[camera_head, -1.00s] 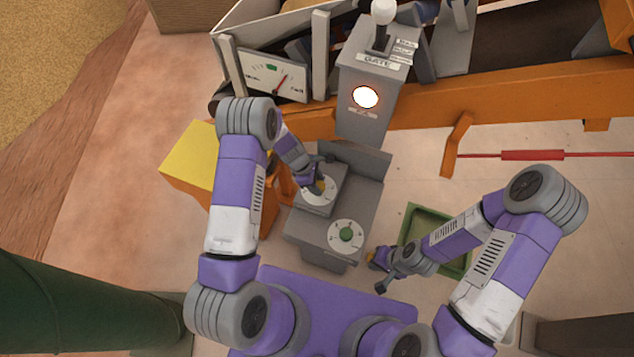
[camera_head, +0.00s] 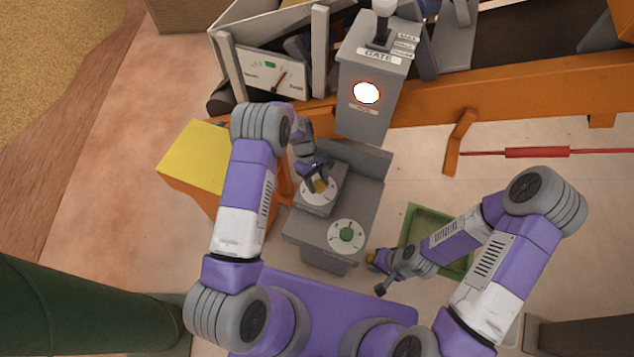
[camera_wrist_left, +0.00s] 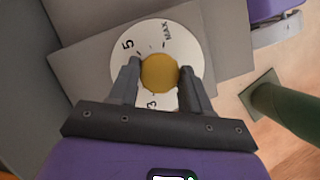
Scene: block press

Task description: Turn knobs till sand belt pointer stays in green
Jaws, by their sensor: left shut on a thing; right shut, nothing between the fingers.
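The yellow knob (camera_head: 320,186) sits on a white dial on the upper step of the grey console (camera_head: 374,170); in the left wrist view the yellow knob (camera_wrist_left: 159,72) lies between the fingers, with 3, 5 and MAX readable on the dial. My left gripper (camera_head: 317,184) is shut on this knob. A green knob (camera_head: 347,234) on a second white dial sits on the lower step, untouched. The gauge (camera_head: 262,79) at upper left has a green mark at its top; its red pointer leans right of the green. My right gripper (camera_head: 373,262) is shut and empty, right of the green dial.
A grey GATE post (camera_head: 366,119) with a lit round lamp and a lever stands behind the console. A green tray (camera_head: 414,222) lies by my right gripper. A yellow-topped box (camera_head: 190,160) stands left of my left arm. An orange beam (camera_head: 500,105) crosses behind.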

